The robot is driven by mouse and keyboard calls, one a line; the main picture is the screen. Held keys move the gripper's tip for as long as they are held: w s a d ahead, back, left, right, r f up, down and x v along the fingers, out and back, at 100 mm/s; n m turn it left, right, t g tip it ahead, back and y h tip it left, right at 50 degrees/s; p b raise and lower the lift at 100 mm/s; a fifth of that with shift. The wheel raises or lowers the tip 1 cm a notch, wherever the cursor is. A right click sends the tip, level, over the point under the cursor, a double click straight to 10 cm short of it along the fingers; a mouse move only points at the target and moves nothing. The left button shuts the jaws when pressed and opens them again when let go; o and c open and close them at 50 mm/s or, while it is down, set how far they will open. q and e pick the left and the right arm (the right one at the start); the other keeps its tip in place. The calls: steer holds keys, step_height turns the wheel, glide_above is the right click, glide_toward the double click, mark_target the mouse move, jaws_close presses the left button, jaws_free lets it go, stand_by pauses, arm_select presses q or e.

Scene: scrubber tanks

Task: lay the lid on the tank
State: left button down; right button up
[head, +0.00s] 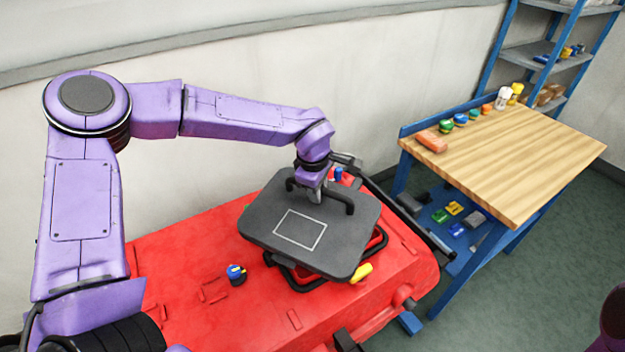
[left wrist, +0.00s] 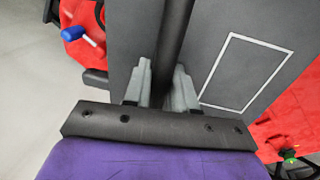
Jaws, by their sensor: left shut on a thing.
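The lid (head: 258,222) is a dark grey plate with rounded corners, a white rectangle outline and a black bar handle (head: 349,202). My left gripper (head: 318,196) is shut on the handle from above. In the left wrist view the two fingertips (left wrist: 163,82) sit either side of the handle (left wrist: 176,35), with the lid (left wrist: 215,45) behind. The red tank (head: 190,255) lies below; a black rim (head: 292,283) shows past the lid's near and right edges. The lid covers most of the opening and looks turned against the rim. Whether they touch is unclear.
A pale wall runs behind the tank.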

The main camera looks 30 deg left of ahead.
arm_select(q)
steer(key=n, duration=0.2)
steer(key=a+n, duration=0.1)
steer(key=shift+w+r+n+y, duration=0.2)
steer(key=shift+w+n+y, duration=0.2)
steer(key=n, duration=0.3)
steer(key=shift+w+a, duration=0.15)
steer(key=shift+w, duration=0.1)
steer(key=n, duration=0.2)
steer(key=n+g+y, duration=0.1)
steer(key=n, duration=0.1)
steer(key=shift+w+a+n, duration=0.15)
steer(key=shift+w+n, duration=0.05)
steer(key=shift+n, duration=0.2)
steer(key=shift+f+b, duration=0.45)
steer(key=shift+b, duration=0.1)
step_height(320, 180, down, 4)
steer(key=b, duration=0.3)
steer(key=shift+b, duration=0.35)
